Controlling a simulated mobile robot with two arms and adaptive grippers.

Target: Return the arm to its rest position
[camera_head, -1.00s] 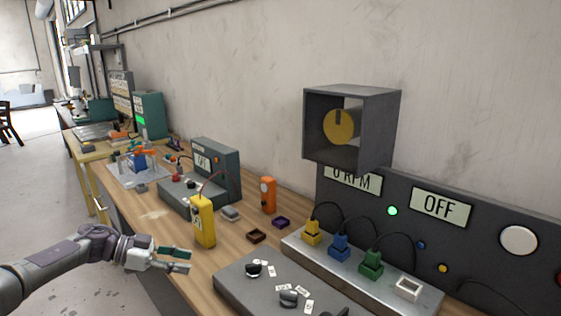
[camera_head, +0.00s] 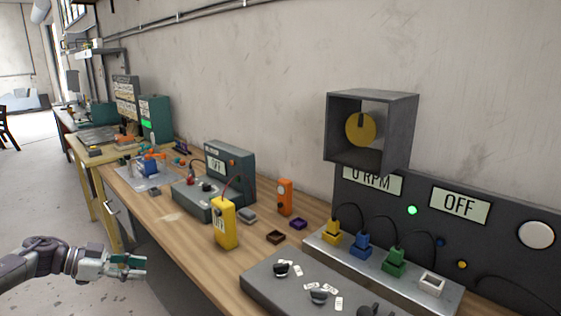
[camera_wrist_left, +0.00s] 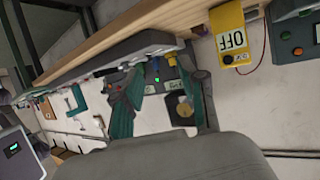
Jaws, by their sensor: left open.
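My left gripper (camera_head: 133,266) is in the lower left of the head view, off the front edge of the workbench over the floor. It is open and nothing shows between its fingers. In the left wrist view its two teal fingers (camera_wrist_left: 163,98) stand apart, with the bench and wall equipment seen beyond them. My right gripper is in neither view.
The wooden workbench (camera_head: 172,231) runs along the wall. It holds a yellow meter (camera_head: 224,223), a grey control panel (camera_head: 300,290), a plug strip (camera_head: 318,241) and an orange device (camera_head: 285,197). A dark box (camera_head: 398,135) is on the wall. Open floor (camera_head: 45,190) lies left.

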